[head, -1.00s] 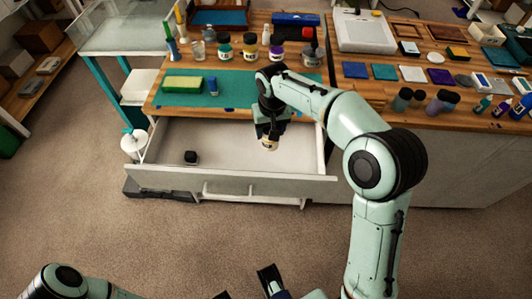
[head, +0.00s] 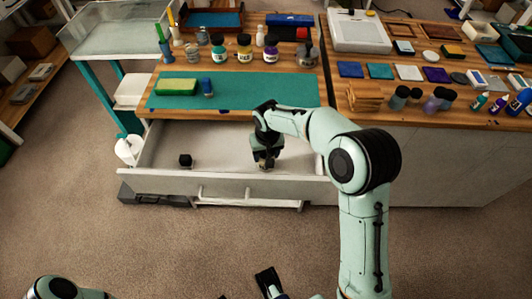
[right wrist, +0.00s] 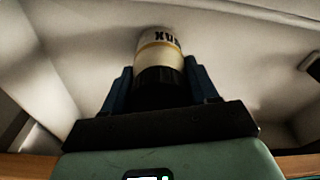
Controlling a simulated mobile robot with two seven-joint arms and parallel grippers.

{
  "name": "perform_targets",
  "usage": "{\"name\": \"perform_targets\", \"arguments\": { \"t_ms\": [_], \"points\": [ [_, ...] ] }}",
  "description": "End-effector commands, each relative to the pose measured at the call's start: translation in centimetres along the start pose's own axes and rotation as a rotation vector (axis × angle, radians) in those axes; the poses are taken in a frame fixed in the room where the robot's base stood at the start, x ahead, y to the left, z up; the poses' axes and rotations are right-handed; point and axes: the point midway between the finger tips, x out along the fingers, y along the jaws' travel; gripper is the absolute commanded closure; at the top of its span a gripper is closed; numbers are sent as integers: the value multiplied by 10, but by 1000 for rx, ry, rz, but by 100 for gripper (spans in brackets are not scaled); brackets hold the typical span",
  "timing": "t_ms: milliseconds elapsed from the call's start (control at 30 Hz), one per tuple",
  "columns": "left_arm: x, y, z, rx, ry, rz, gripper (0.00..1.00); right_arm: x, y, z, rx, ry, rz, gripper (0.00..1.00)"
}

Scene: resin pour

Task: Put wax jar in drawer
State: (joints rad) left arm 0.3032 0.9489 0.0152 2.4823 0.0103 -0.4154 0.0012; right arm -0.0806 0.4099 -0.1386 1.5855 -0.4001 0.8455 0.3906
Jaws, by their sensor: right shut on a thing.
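The wax jar (head: 267,162) is small and cream with a tan band; its dark end (right wrist: 160,76) sits between the fingers of my right gripper. My right gripper (head: 266,152) is shut on the jar and points down inside the open drawer (head: 230,185). In the right wrist view the cream label (right wrist: 158,48) stands out beyond the fingers against the pale drawer interior (right wrist: 230,50). I cannot tell whether the jar touches the drawer floor. Dark parts at the bottom edge of the head view may be my left gripper; its jaws are unclear.
A small black object (head: 186,160) lies in the drawer's left part. Above it, the teal mat (head: 250,92) holds a yellow-green sponge (head: 177,87) and a blue item (head: 206,87). Several jars stand behind the mat. The drawer floor between the black object and my gripper is clear.

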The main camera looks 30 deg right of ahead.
Motion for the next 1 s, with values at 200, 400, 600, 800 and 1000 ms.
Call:
{"name": "perform_targets", "arguments": {
  "t_ms": [200, 400, 600, 800, 1000],
  "points": [
    [2, 0, -1, 0, 3, 1, 9, 4, 0, 0, 0, 0, 0, 35],
    [1, 0, -1, 0, 2, 1, 9, 3, 0, 0, 0, 0, 0, 16],
    [0, 0, 0, 0, 1, 0, 9, 0, 0, 0, 0, 1, 0, 16],
    [-4, 1, 2, 0, -4, -1, 9, -28, 0, -1, 0, 4, -2, 16],
    [-9, 1, 5, -1, -13, -3, 9, -73, 0, -1, 0, 4, -2, 16]
  ]
}}
